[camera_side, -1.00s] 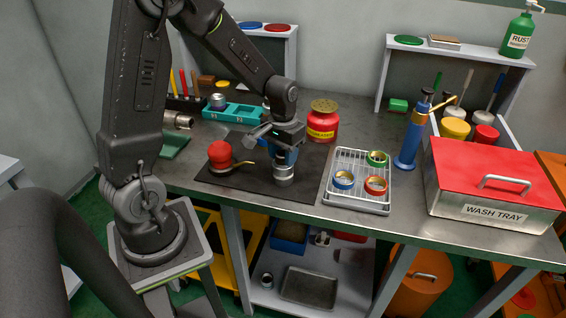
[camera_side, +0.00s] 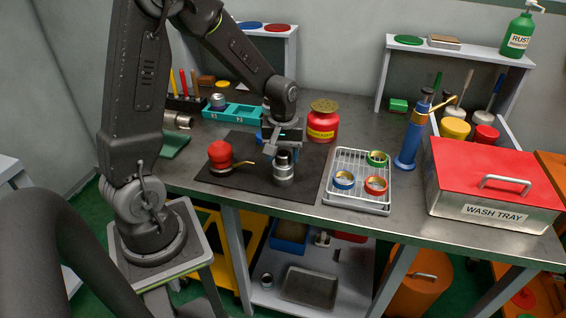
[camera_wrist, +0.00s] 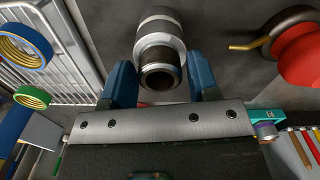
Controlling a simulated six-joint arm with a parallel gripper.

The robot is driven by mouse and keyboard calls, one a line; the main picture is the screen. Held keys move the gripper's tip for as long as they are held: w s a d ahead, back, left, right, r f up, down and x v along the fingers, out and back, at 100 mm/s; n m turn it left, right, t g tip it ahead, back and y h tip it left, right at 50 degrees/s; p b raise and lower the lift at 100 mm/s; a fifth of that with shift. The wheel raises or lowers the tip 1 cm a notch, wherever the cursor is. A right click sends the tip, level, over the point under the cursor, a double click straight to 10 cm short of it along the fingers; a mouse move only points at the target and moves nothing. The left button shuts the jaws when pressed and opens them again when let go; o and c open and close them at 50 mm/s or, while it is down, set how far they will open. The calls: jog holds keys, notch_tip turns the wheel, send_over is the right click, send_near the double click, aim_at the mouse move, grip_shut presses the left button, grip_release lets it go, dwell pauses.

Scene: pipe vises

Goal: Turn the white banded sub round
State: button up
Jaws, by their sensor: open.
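The white banded sub (camera_side: 283,172) stands upright on a black mat (camera_side: 226,183), a silver cylinder with a dark, narrower end on top. In the wrist view the sub (camera_wrist: 160,38) shows its pale band and its dark hollow end pointing towards the camera. My gripper (camera_side: 271,147) is open and empty, just behind and left of the sub's top in the side view. In the wrist view the two blue fingers of my gripper (camera_wrist: 161,75) show on either side of the dark end, with a gap at each side. The fingertips are partly hidden in the side view.
A red-topped object with a brass spout (camera_side: 220,154) is on the mat's left. A red tin (camera_side: 322,122) stands behind. A wire rack (camera_side: 348,193) with green, blue and red rings is close on the right. A blue torch-like bottle (camera_side: 410,145) and the wash tray (camera_side: 490,185) are farther right.

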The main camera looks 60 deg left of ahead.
jog(key=n, duration=0.5)
jog(key=shift+n, duration=0.3)
jog(key=n, duration=0.5)
jog(key=c, duration=0.7)
jog(key=shift+r, duration=0.1)
